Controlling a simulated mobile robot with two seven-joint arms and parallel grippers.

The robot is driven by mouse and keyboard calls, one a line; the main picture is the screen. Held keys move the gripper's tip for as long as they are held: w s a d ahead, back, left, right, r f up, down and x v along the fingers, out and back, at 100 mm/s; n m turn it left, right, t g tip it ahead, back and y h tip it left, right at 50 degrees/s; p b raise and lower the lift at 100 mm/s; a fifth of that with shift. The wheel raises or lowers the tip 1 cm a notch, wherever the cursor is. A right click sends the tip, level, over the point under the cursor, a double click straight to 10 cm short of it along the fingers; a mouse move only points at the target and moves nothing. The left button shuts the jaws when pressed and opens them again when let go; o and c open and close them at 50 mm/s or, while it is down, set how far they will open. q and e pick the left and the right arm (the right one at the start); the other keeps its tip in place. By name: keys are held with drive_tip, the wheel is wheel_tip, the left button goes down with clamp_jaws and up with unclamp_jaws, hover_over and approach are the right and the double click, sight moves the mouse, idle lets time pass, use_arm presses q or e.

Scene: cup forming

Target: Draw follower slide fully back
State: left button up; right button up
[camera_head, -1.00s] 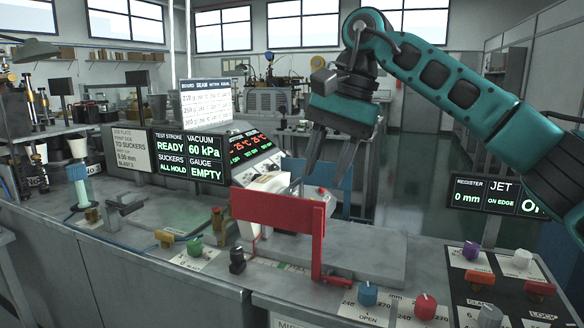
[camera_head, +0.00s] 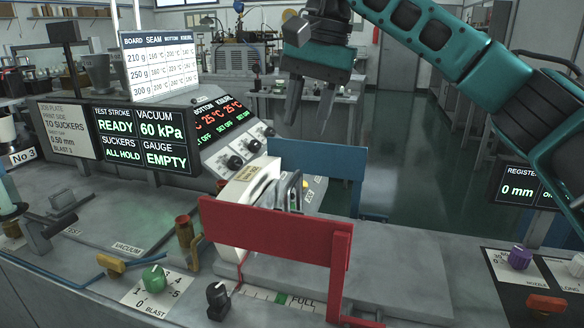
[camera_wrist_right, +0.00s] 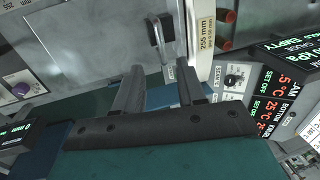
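The right gripper (camera_head: 309,102) is open and empty, its two fingers pointing down above and behind the magazine. In the right wrist view its fingers (camera_wrist_right: 160,82) are spread apart. Between the red side plate (camera_head: 270,232) and the blue side plate (camera_head: 318,160) stands a cream-white block (camera_head: 246,192), with thin upright pieces and a grey handle-like part (camera_head: 296,190) beside it. In the right wrist view a grey looped handle (camera_wrist_right: 160,38) lies beyond the fingers, near the cream strip marked 255 mm (camera_wrist_right: 204,38). I cannot tell for sure which part is the follower slide. My left gripper is out of view.
A grey bed plate (camera_head: 385,262) extends right of the block and looks clear. Display panels (camera_head: 150,138) stand at the back left. A green knob (camera_head: 154,278), a black knob (camera_head: 217,298) and a purple knob (camera_head: 520,256) stick up along the front.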

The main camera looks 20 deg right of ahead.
sight(292, 180)
drive_tip(key=f, duration=0.3)
drive_tip(key=a+f, duration=0.1)
drive_tip(key=f, duration=0.3)
drive_tip(key=w+f, duration=0.1)
drive_tip(key=f, duration=0.2)
drive_tip(key=shift+w+a+f, duration=0.1)
drive_tip(key=shift+a+f, duration=0.05)
drive_tip(key=shift+a, duration=0.15)
clamp_jaws()
